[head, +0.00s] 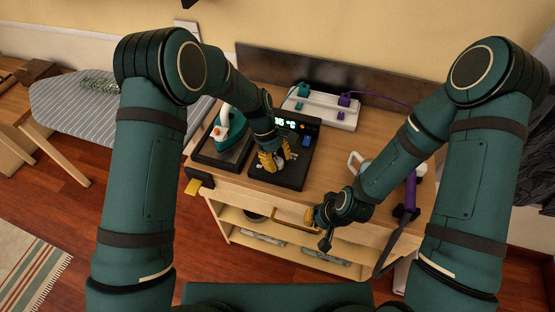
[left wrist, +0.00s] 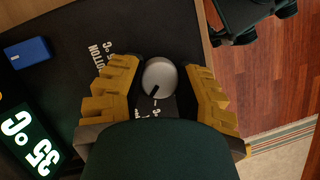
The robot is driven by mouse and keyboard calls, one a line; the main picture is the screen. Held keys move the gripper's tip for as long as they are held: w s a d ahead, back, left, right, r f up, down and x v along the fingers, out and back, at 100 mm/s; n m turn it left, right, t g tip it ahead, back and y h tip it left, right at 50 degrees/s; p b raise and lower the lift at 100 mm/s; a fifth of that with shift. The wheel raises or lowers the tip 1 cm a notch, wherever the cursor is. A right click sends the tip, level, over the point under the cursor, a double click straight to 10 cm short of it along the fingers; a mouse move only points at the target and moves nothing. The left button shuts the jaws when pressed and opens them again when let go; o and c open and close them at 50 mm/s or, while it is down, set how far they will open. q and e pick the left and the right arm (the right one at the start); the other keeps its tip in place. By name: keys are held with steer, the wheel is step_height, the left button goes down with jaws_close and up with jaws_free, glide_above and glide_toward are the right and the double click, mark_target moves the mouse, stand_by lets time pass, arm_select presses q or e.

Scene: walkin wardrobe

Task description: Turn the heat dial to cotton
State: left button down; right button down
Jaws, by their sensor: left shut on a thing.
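The heat dial (left wrist: 160,75) is a round light-grey knob on a black control panel (head: 263,177). Its dark pointer line faces the lower left in the left wrist view. A white COTTON label (left wrist: 100,58) is printed on the panel to the dial's upper left; another label is partly hidden below the dial. The lit display (left wrist: 30,143) reads 35 °C; it also shows in the head view (head: 289,124). My left gripper (head: 272,160) reaches down onto the panel, its yellow fingers either side of the dial and shut on it. My right gripper (head: 320,226) hangs by the table's front edge; its jaws are unclear.
A blue switch (head: 306,141) sits on the panel. A teal-and-white iron (head: 228,127) rests on a dark tray to the left. A white power strip (head: 335,112) with plugs lies behind. A striped ironing board (head: 75,105) stands at the left. Shelves (head: 240,224) are below.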

arm_select(q)
steer(key=m+y, duration=0.1)
steer(key=m, duration=0.2)
steer(key=m+g+y, duration=0.1)
steer(key=m, duration=0.2)
steer(key=shift+s+f+b, duration=0.15)
steer(key=shift+f+b, duration=0.05)
steer(key=shift+b, duration=0.2)
steer(key=m+y, duration=0.1)
steer(key=m, duration=0.2)
steer(key=m+y+b, duration=0.1)
steer(key=m, duration=0.2)
steer(key=shift+m+y, duration=0.3)
steer(key=shift+m, duration=0.1)
steer(key=c, duration=0.6)
jaws_free()
steer(key=shift+r, duration=0.1)
steer(key=shift+r, duration=0.1)
steer(key=v, duration=1.1)
steer(key=shift+w+d+r, duration=0.1)
steer(key=shift+w+r, duration=0.2)
